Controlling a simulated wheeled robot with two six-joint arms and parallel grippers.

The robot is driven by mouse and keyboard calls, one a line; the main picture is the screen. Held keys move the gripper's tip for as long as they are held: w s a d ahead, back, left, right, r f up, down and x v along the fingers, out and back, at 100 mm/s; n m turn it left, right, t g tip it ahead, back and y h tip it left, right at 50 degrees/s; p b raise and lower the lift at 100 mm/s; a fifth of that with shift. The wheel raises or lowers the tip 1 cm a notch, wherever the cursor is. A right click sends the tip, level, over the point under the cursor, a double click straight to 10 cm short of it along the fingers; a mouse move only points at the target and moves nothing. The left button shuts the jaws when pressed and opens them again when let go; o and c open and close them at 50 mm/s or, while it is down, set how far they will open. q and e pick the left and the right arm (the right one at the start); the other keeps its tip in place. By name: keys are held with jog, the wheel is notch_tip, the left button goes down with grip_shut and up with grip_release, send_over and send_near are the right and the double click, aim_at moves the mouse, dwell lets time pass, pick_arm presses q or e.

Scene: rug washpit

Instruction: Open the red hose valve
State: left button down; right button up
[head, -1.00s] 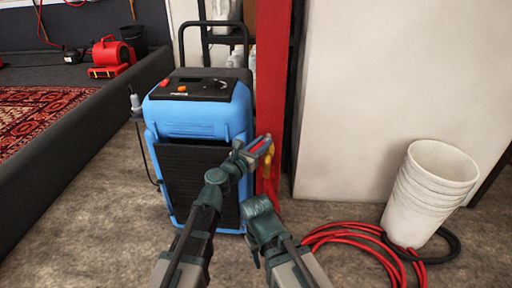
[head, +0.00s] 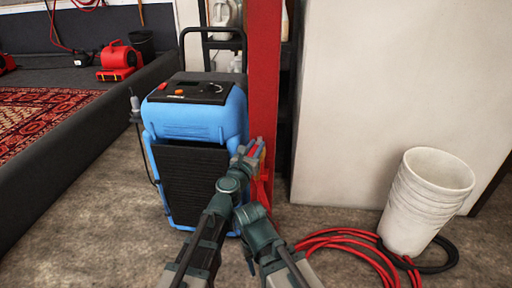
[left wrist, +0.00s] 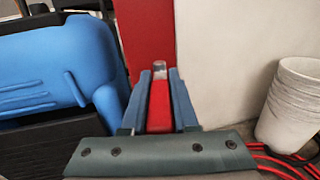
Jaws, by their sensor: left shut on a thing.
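The red valve handle (left wrist: 160,108) lies lengthwise between the two blue-grey fingers of my left gripper (left wrist: 153,92) in the left wrist view, with a pale tip beyond it. In the head view my left gripper (head: 256,150) is shut on this handle, at the front of the red post (head: 263,75). A little yellow of the valve shows beside the fingers; my gripper hides most of the rest. My right arm is folded at the bottom middle, and its gripper does not show.
A blue machine (head: 196,125) with a black front stands close left of the post. A red hose (head: 345,238) lies coiled on the floor at right, beside a stack of white buckets (head: 428,195). A pale wall panel (head: 375,90) stands right of the post.

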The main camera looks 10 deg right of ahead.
pick_arm(q)
jog(key=c, duration=0.7)
grip_release()
jog(key=shift+s, duration=0.1)
